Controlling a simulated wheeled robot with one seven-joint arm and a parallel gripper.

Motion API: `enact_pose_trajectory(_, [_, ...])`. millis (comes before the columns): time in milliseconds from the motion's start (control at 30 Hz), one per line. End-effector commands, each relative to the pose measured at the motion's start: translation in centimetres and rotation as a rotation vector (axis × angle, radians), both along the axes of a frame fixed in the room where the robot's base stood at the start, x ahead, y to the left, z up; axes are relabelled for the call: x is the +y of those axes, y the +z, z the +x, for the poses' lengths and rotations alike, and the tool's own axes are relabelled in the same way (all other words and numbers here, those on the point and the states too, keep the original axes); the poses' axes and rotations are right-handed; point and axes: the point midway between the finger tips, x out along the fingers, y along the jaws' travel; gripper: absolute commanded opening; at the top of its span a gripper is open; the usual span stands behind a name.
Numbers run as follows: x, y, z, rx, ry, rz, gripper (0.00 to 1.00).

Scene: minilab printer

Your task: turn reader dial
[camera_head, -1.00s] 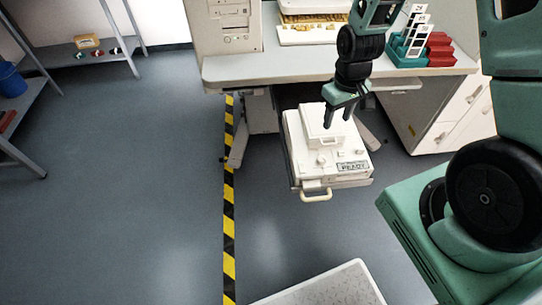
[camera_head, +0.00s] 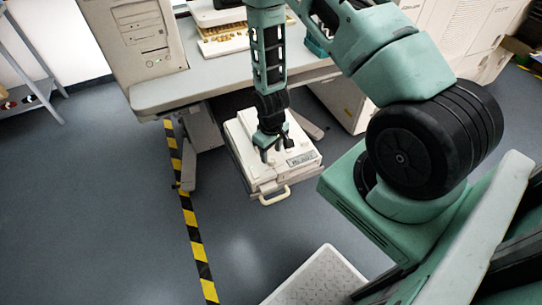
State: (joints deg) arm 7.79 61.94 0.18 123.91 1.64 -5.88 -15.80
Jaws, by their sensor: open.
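The reader (camera_head: 245,153) is a cream-white box with a pale handle (camera_head: 275,195) at its front, set below the desk's front edge. I cannot tell whether the fingers touch the reader.
The desk (camera_head: 190,92) carries a computer tower (camera_head: 143,45) and a keyboard (camera_head: 222,38). Yellow-black tape (camera_head: 188,215) runs along the floor at left. A white tray (camera_head: 318,280) lies at the bottom.

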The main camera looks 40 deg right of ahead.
Motion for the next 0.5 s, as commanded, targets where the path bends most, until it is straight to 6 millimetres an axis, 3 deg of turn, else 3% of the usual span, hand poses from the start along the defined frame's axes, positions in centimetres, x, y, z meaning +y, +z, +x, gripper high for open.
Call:
enact_pose_trajectory(200, [0.0,-2.5,0.0,0.001,0.000,0.000,0.49])
enact_pose_trajectory(500, [0.0,-3.0,0.0,0.000,0.000,0.000,0.49])
